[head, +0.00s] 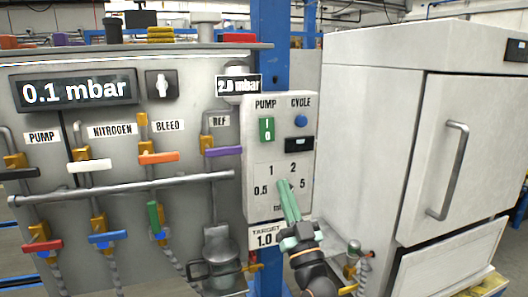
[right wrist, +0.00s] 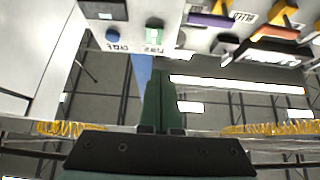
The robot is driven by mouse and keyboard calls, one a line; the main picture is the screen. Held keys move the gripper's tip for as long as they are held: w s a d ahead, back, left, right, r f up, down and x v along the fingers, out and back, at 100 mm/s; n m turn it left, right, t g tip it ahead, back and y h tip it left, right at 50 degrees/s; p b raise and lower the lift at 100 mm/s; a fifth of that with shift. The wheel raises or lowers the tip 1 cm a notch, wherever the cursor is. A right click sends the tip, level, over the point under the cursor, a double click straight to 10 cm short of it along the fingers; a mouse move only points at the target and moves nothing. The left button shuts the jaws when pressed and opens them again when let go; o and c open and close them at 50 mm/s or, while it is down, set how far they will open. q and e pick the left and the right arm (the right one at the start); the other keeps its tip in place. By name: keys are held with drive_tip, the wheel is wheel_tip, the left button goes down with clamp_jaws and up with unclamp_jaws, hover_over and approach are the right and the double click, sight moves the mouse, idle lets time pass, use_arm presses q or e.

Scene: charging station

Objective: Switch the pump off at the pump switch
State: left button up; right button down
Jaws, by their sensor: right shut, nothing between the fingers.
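The pump switch (head: 267,129) is a green rocker marked I above 0, under the label PUMP on the pale control box (head: 251,211). I cannot tell which half is pressed in. It also shows upside down in the right wrist view (right wrist: 154,31), beyond the fingertips. My right gripper (head: 284,187) has its green fingers shut together and empty. Its tips are below the switch, in front of the dial marked 0.5, 1, 2, 5, and hide the dial's middle. The fingers also show in the right wrist view (right wrist: 160,86). My left gripper is not in view.
A blue CYCLE button (head: 300,121) and a small dark window (head: 299,145) sit right of the switch. Left are valve handles, a pipe rail and a display (head: 73,90) reading 0.1 mbar. A white oven (head: 372,130) stands close on the right.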

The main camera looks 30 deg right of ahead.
drive_tip(key=p, duration=0.3)
approach(262, 138)
wheel_tip(262, 138, up, 4)
drive_tip(key=shift+w+d+f+b, duration=0.1)
drive_tip(key=shift+w+d+b, duration=0.1)
drive_tip(key=shift+w, duration=0.55)
drive_tip(key=shift+w+d+f+b, duration=0.1)
drive_tip(key=shift+w+d, duration=0.1)
drive_tip(key=shift+w, duration=0.55)
drive_tip(key=shift+w+d+f+b, duration=0.1)
drive_tip(key=shift+w+d, duration=0.1)
drive_tip(key=shift+w, duration=0.55)
